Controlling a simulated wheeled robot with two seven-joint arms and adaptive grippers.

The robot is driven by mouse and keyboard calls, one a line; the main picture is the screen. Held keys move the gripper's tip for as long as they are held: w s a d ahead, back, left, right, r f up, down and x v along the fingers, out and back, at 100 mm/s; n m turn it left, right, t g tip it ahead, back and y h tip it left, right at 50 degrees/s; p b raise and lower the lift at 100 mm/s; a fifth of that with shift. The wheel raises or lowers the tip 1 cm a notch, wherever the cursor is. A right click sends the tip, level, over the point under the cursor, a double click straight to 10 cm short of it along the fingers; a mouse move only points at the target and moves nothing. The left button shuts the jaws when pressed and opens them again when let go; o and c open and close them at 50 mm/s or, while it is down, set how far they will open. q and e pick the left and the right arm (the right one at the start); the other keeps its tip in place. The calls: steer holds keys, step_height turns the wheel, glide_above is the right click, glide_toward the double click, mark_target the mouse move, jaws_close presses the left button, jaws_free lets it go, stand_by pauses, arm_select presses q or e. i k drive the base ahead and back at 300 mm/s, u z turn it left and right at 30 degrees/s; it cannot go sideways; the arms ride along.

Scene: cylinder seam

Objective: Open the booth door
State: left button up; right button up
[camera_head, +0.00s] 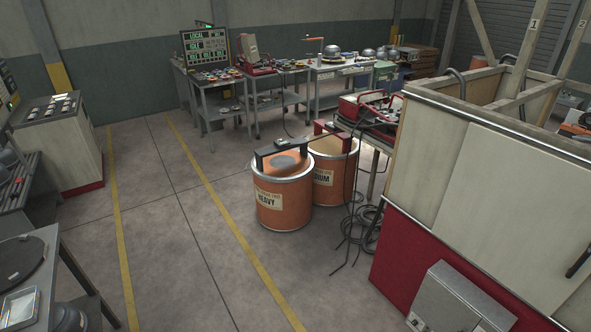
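The booth (425,150) stands at the right, with beige upper panels, a red lower part and an open timber frame on top. A large pale panel (505,205) on its near side appears to be the door, and it looks closed against the booth. A short black bar handle (579,262) shows at the right picture edge; the area beyond it is cut off. Neither of my grippers is in view.
A grey metal box (455,298) sticks out low in front of the booth. Two orange drums (283,198) and loose black cables (360,228) stand left of it. Benches line the back wall. Open floor with yellow lines (215,195) lies centre left. A table (45,255) is near left.

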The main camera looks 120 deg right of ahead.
mark_target(520, 211)
steer(key=z, duration=3.55)
